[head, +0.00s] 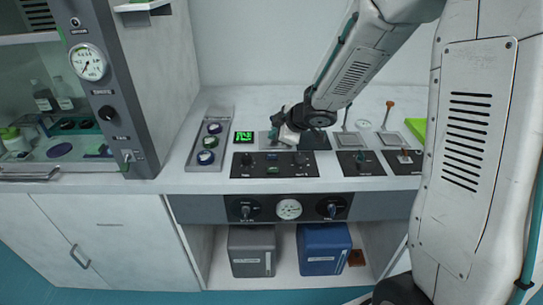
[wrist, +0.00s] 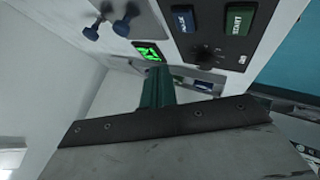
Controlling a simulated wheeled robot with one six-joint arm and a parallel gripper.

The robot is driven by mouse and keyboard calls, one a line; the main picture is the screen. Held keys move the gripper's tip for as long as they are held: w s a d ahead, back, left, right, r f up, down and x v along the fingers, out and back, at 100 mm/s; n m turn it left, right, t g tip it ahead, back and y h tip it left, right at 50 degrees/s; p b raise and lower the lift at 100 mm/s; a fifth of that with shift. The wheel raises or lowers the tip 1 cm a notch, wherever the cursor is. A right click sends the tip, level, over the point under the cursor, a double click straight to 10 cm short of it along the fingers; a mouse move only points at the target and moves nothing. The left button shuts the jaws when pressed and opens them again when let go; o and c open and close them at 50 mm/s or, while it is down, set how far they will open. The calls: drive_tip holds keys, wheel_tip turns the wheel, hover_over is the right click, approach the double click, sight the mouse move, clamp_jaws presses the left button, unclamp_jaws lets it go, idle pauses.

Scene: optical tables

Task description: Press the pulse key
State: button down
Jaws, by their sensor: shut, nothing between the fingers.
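The pulse key is a dark blue key (wrist: 183,18) with white lettering, at the top of the wrist view. A green key (wrist: 238,18) sits beside it on the same black panel, which shows in the head view (head: 243,167) at the front of the bench. My gripper (head: 284,132) is above the bench behind this panel in the head view. In the wrist view its shut teal fingers (wrist: 156,82) point toward the panel and are apart from the blue key in the picture. The gap in depth is hard to judge. Nothing is held.
A lit green display (head: 243,137) is left of my gripper. A tray (head: 193,160) with round knobs lies further left. Lever switches (head: 387,112) and small black panels (head: 360,162) stand to the right. A grey cabinet with a gauge (head: 87,62) bounds the left side.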

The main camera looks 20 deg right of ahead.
sight(275, 157)
drive_tip(key=shift+f, duration=2.4)
drive_tip(key=shift+f, duration=0.1)
drive_tip(key=shift+f, duration=0.3)
drive_tip(key=shift+f, duration=0.4)
idle(0.7)
drive_tip(key=shift+r, duration=0.85)
drive_tip(key=shift+r, duration=2.5)
